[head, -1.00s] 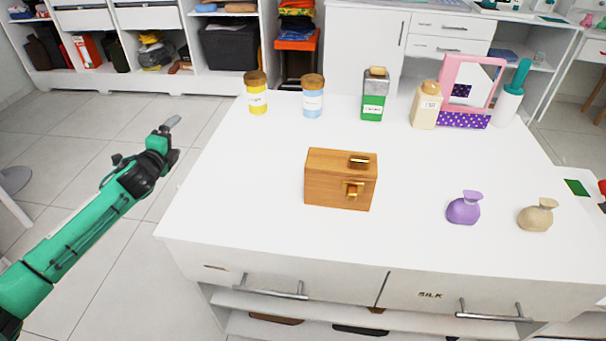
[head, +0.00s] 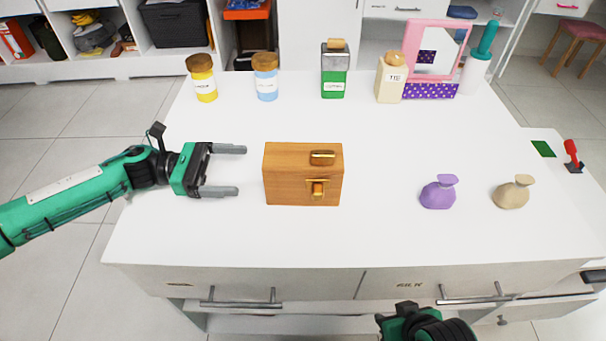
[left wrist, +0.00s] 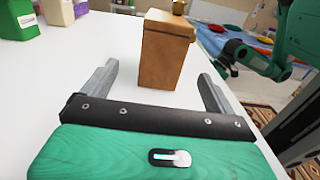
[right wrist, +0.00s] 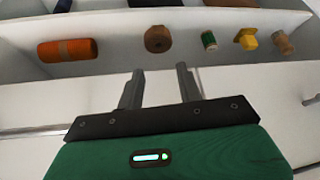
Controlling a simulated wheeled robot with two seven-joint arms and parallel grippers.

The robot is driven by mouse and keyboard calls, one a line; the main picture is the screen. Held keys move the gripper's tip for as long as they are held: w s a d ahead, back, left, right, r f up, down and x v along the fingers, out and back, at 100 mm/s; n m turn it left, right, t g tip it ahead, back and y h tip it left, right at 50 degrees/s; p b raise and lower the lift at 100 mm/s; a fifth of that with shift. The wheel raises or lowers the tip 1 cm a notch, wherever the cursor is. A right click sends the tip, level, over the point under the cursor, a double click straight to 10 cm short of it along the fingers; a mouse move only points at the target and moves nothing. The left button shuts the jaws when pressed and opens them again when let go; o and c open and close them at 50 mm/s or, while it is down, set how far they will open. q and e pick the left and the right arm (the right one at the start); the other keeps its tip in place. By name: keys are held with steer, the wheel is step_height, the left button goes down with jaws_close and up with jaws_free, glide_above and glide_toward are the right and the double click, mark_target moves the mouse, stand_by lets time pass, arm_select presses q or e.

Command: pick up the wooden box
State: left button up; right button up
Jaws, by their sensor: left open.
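The wooden box (head: 290,185) stands upright on the white table top (head: 240,235), with gold fittings on its front and lid. My left gripper (head: 240,170) is open and empty just left of the box, its two fingers pointing at the box's left side without touching. In the left wrist view, the box (left wrist: 165,62) stands straight ahead between and beyond the spread fingers. My right gripper (right wrist: 160,72) is open and empty in the right wrist view, facing the cabinet's front below the table top. Its fingers are out of sight in the head view.
A yellow jar (head: 203,88), blue jar (head: 266,87), green bottle (head: 333,85), cream bottle (head: 390,85) and pink mirror (head: 434,60) stand along the back. The table around the box is clear.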

mark_target(291, 172)
arm_select(q)
steer(key=d, duration=1)
steer(key=d+p, duration=0.1)
steer(key=d, duration=0.1)
steer(key=shift+s+d+f, duration=0.1)
steer(key=shift+s+d, duration=0.1)
steer(key=shift+s, duration=0.2)
arm_select(e)
steer(key=shift+s+d+r+g+h, duration=0.25)
steer(key=shift+s+d+g, duration=0.1)
steer(key=shift+s+d, duration=0.2)
steer(key=shift+s+d+r+g+h, duration=0.15)
steer(key=shift+s+d+r+g, duration=0.15)
steer(key=shift+s+d, duration=0.2)
arm_select(q)
steer(key=shift+c, duration=0.2)
arm_select(e)
steer(key=shift+w, duration=0.1)
arm_select(q)
steer(key=c, duration=0.8)
arm_select(e)
steer(key=shift+w, duration=0.1)
